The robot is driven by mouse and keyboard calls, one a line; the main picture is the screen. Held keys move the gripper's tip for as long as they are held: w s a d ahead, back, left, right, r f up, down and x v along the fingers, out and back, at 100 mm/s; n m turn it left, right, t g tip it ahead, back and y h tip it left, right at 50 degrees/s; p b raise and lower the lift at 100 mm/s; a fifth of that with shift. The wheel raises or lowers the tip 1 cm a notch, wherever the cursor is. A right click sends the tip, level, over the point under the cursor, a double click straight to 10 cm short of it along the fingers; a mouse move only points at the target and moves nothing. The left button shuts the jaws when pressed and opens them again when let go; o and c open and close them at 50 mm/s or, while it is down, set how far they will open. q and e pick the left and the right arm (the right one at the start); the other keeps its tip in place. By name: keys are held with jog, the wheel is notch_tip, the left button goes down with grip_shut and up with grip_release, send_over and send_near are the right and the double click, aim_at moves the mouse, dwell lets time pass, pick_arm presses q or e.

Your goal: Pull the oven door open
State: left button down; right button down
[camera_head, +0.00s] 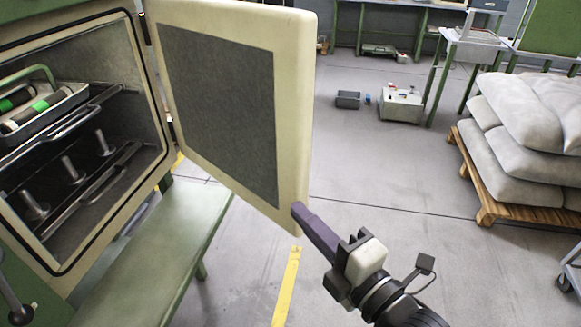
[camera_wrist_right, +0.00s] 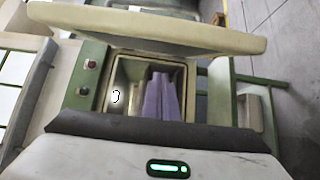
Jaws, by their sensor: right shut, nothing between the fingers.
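The oven (camera_head: 70,235) stands at the left in the head view, with its dark chamber exposed. Its cream oven door (camera_head: 298,110) with a grey inner panel (camera_head: 220,115) stands swung wide open on the hinge side to the right of the chamber. The door also shows edge-on across the top of the right wrist view (camera_wrist_right: 150,28). My right gripper (camera_head: 299,209) is shut and empty, its purple fingers at the door's lower right corner; whether they touch it I cannot tell. The fingers also show in the right wrist view (camera_wrist_right: 162,95). My left gripper is out of view.
A tray (camera_head: 45,108) with green-banded cylinders sits on a rack in the chamber, above several metal pegs. A green bench (camera_head: 160,250) is below the opening. Sacks on a pallet (camera_head: 500,207) stand at the right.

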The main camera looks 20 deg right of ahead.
aim_at(291, 177)
jog(key=w, duration=0.3)
jog(key=w+p, duration=0.1)
jog(key=w, duration=0.6)
jog(key=shift+w+d+f, duration=0.1)
jog(key=shift+w+d, duration=0.05)
jog(key=shift+d, duration=0.2)
jog(key=shift+w+d+p, duration=0.2)
jog(key=shift+d+p, duration=0.1)
jog(key=shift+d, duration=0.15)
